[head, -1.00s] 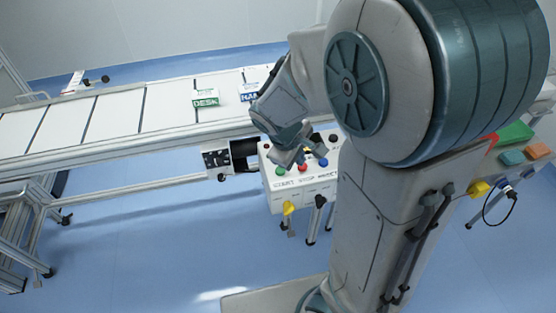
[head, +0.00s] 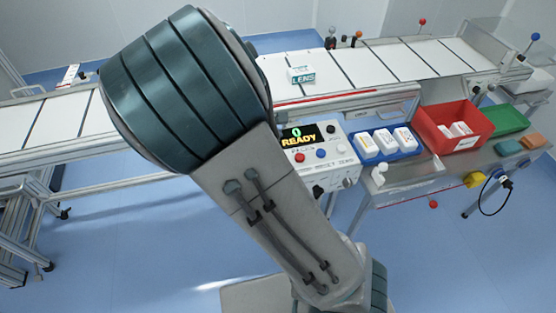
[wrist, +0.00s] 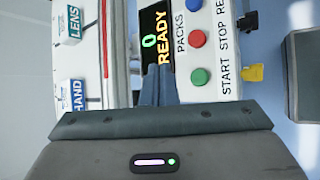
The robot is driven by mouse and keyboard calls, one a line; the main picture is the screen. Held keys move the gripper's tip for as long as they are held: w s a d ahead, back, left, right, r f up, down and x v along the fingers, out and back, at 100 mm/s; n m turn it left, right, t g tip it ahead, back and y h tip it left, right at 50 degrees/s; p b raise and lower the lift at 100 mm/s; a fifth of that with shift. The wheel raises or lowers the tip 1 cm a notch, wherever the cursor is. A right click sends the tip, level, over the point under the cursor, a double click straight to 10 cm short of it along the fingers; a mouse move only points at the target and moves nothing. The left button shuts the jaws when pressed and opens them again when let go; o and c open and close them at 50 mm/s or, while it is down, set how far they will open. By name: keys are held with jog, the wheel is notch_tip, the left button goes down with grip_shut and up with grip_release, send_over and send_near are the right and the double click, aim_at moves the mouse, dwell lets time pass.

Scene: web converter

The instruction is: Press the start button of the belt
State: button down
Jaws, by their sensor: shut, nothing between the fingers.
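The white control box (head: 345,172) stands in front of the belt (head: 385,65); it also shows in the wrist view (wrist: 224,55). In the wrist view, the green button (wrist: 199,76) lies beside the START label (wrist: 225,81). The red button (wrist: 197,39) is by STOP and the blue button (wrist: 194,5) is at the top edge. My gripper (wrist: 157,72) is shut and empty, its tips over the lower end of the READY display (wrist: 156,35), left of the green button. Its height above the box is unclear. In the head view my arm hides the gripper and green button.
A LENS box (head: 301,75) sits on the belt, and a HAND box (wrist: 77,95) shows in the wrist view. Right of the control box are a blue tray of white packs (head: 371,156) and a red bin (head: 428,131). A yellow part (wrist: 252,72) sticks out beside the box.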

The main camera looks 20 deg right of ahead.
jog(key=shift+f+b, duration=3.7)
jog(key=shift+f, duration=0.7)
jog(key=shift+f, duration=0.1)
jog(key=shift+f+b, duration=0.3)
jog(key=shift+b, duration=0.1)
